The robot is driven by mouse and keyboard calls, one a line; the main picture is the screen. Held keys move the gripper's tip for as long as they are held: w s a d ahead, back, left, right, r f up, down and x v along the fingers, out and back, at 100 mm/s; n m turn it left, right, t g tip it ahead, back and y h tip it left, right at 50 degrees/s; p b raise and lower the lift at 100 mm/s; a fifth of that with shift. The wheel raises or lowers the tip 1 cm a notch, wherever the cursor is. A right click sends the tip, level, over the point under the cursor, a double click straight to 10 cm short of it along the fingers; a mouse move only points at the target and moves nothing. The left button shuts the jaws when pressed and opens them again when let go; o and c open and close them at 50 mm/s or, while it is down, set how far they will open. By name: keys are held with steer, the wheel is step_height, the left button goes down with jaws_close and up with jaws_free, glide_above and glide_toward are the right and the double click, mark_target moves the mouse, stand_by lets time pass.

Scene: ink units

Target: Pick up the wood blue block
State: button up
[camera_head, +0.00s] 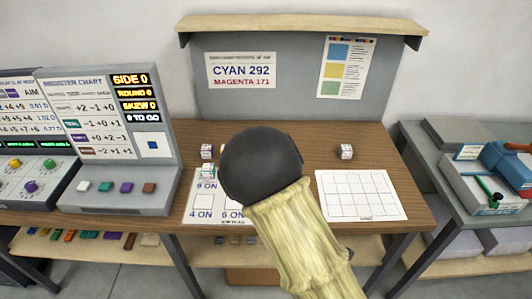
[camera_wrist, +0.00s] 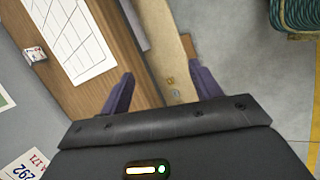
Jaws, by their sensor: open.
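I cannot make out a block that is surely the wood blue block. Several small coloured blocks (camera_head: 70,236) lie in a row on the low shelf under the table at left, too small to tell apart by material. My gripper (camera_wrist: 163,74) is open and empty in the wrist view, its two purple fingers spread above the table's front edge and the shelf below. In the head view my dark, rounded wrist hides the gripper and the middle of the table.
The wooden table (camera_head: 305,147) bears a white grid sheet (camera_head: 361,195), a numbered sheet (camera_head: 203,202) and small printed cubes (camera_head: 346,151). A register console (camera_head: 115,185) stands left; a grey bench (camera_head: 440,150) with tools stands right. A green coil (camera_wrist: 297,15) lies on the floor.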

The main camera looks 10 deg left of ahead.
steer(key=s+d+r+m+g+y, duration=0.1)
steer(key=s+d+r+m, duration=0.3)
steer(key=r+m, duration=0.4)
steer(key=s+d+r+m+g+y, duration=0.1)
steer(key=s+d+r+m, duration=0.3)
steer(key=d+r+m, duration=0.3)
steer(key=m, duration=0.2)
steer(key=shift+d+r+m+g, duration=0.2)
steer(key=shift+r+m+g, duration=0.1)
steer(key=shift+r+m, duration=0.1)
